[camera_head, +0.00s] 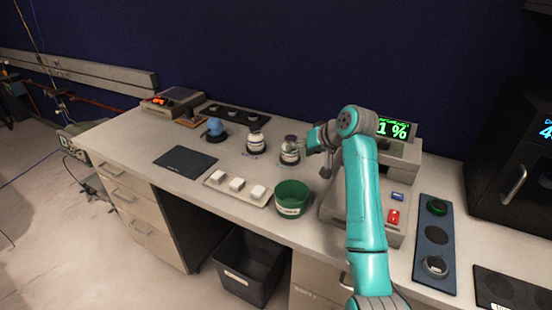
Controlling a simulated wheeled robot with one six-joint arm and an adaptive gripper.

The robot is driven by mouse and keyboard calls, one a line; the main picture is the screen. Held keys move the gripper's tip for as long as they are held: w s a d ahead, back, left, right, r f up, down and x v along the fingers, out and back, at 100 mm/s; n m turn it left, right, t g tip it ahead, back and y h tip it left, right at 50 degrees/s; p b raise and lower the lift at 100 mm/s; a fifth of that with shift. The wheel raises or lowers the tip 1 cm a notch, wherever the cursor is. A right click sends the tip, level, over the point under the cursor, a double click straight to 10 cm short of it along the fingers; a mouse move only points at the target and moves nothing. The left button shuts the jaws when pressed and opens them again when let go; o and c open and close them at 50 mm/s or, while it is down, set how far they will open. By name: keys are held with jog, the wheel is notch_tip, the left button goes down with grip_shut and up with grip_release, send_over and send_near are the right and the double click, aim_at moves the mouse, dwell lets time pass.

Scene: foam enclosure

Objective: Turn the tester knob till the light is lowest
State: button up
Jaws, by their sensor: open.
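The tester (398,163) is a beige bench unit on the right part of the desk. Its screen (397,130) shows green text ending in "1 %"; my arm may cover digits to the left. A blue button (397,196) and a red switch (393,217) sit on its sloped front. I cannot make out the tester knob; my teal arm covers the middle of the unit. My gripper (327,168) is small and partly hidden at the tester's left side, pointing down, open. I cannot tell whether it touches anything.
A green bowl (292,198), jars (289,151) and a tray of white blocks (236,185) stand left of the tester. A dark blue panel (435,245) lies right of it, near a black oven-like box (515,170). A dark mat (185,162) lies further left.

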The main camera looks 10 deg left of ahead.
jog(key=s+a+f+y, duration=0.1)
jog(key=s+a+f, duration=0.1)
jog(key=a, duration=0.4)
jog(key=shift+s, duration=0.2)
